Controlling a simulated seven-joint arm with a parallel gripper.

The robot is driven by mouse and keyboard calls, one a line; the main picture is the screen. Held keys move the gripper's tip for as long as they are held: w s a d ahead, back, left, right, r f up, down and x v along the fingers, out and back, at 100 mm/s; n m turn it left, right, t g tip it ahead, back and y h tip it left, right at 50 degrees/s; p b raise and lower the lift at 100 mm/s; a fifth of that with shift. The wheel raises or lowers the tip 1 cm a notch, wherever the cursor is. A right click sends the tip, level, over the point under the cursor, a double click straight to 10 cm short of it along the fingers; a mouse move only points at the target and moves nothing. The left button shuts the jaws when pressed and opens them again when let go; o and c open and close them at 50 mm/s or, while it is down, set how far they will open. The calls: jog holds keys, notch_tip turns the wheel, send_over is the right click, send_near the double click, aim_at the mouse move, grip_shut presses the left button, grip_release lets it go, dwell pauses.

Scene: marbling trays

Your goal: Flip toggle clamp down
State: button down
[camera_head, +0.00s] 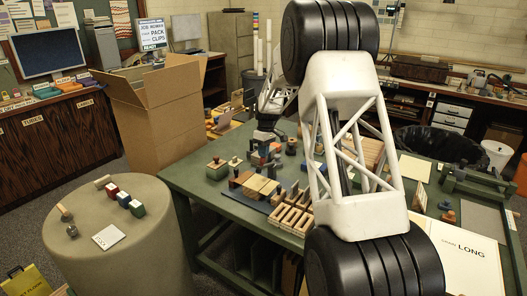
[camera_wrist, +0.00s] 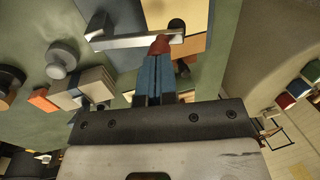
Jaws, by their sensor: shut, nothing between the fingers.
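In the wrist view, my gripper (camera_wrist: 161,66) has its two blue fingers together with nothing between them. The toggle clamp (camera_wrist: 125,41) shows there as a pale metal bar with a dark round part near one end. A reddish-brown tip (camera_wrist: 160,45) lies at the bar, right at my fingertips; I cannot tell whether they touch it. The clamp lies over a board with tan and blue-grey areas (camera_wrist: 194,48). In the head view, the work area is small and crowded on the green table, and the clamp's handle position cannot be made out.
In the wrist view, a grey knob (camera_wrist: 62,62) and stacked pale blocks (camera_wrist: 92,86) lie left of my fingers. In the head view, wooden slotted racks (camera_head: 292,218) stand near the board on the green table (camera_head: 190,180). A round stand (camera_head: 120,265) is at the left.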

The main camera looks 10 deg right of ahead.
jog(key=shift+s, duration=0.1)
jog(key=shift+s+a+f+t+h, duration=0.35)
jog(key=shift+a+f+t+h, duration=0.05)
jog(key=shift+f+t+h, duration=0.1)
jog(key=shift+s+a+f+t+h, duration=0.35)
jog(key=shift+f+t+h, duration=0.05)
jog(key=shift+f, duration=0.1)
jog(key=shift+s+a+f, duration=0.2)
jog(key=shift+f, duration=0.2)
jog(key=shift+s+a+f, duration=0.2)
jog(key=shift+f, duration=0.15)
jog(key=shift+r, duration=0.2)
jog(key=shift+r, duration=0.6)
jog(key=shift+r, duration=0.1)
jog(key=shift+r, duration=0.1)
